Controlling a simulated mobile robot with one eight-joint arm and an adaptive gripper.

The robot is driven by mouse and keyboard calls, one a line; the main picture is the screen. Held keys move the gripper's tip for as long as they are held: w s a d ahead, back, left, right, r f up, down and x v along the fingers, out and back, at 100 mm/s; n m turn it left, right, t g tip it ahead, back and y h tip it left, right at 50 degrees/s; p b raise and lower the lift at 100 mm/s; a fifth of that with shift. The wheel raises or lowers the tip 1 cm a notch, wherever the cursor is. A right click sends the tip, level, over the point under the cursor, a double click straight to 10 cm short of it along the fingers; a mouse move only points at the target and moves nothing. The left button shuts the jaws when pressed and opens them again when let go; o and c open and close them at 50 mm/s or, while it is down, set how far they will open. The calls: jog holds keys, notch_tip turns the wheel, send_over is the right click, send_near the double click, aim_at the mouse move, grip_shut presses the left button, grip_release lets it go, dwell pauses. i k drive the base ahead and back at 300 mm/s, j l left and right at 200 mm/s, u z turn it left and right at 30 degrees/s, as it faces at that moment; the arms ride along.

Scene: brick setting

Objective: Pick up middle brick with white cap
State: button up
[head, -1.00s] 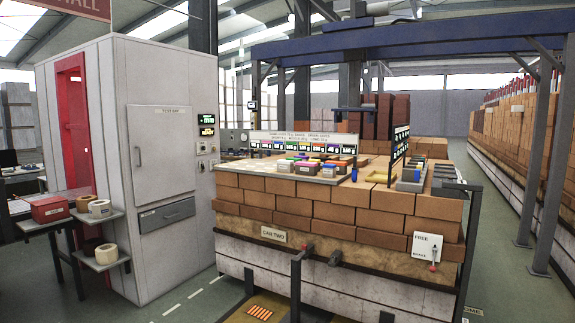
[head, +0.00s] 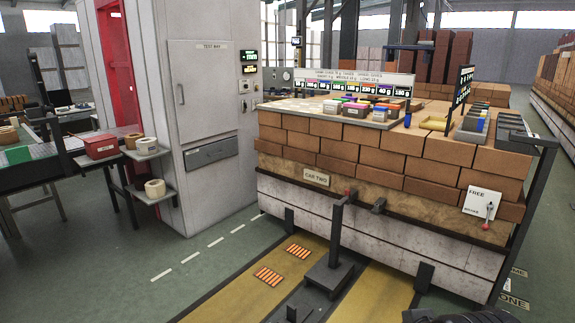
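Several small bricks with coloured caps (head: 357,111) stand in a cluster on a pale board (head: 300,106) on top of the brick-stacked car. A pale-topped one (head: 332,107) shows at the left end of the cluster. It is too small to tell whether its cap is white or whether it is the middle brick. My gripper is not recognisable in view. A dark rounded part that may be my own arm shows at the bottom right edge.
A sign with number labels (head: 352,83) stands behind the bricks. Grey trays (head: 474,127) are to the right. A grey cabinet (head: 205,115) stands left of the car, with a red box (head: 101,147) on a shelf. A black post (head: 336,235) rises before the car. Green floor (head: 110,270) is open front left.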

aim_at(329, 107)
jog(key=i+j+u, duration=0.35)
jog(key=i, duration=0.2)
jog(key=i+u, duration=0.4)
jog(key=i, duration=0.2)
jog(key=i+l+u, duration=0.15)
jog(key=i+u, duration=0.2)
jog(key=i, duration=0.2)
jog(key=i+l+u, duration=0.4)
jog(key=i, duration=0.2)
jog(key=i+z, duration=0.35)
jog(key=i, duration=0.2)
jog(key=i+z, duration=0.4)
jog(key=i, duration=0.15)
jog(key=i+j+z, duration=0.35)
jog(key=i, duration=0.15)
jog(key=i+j+z, duration=0.4)
jog(key=i+l, duration=0.05)
jog(key=i, duration=0.05)
